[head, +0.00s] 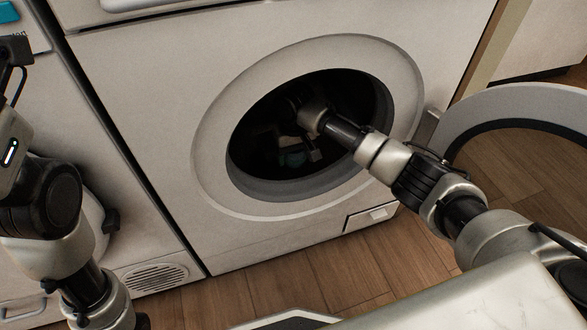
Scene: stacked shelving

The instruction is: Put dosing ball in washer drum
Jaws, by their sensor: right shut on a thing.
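The washer drum (253,165) is a dark round opening in the white front-loading machine. My right arm reaches through the opening, and my right gripper (291,147) is inside the drum, in deep shadow. It is shut on a small teal thing, which looks like the dosing ball (292,158), low in the opening. The fingers and most of the ball are dark or hidden. My left arm is folded upright at the left edge; its gripper (14,52) is partly cut off there, and its jaw opening cannot be made out.
The washer's round door (520,100) stands swung open to the right, close beside my right arm. The grey rim (210,150) surrounds the opening. Another white appliance (120,215) stands on the left. Wooden floor (300,280) shows in front.

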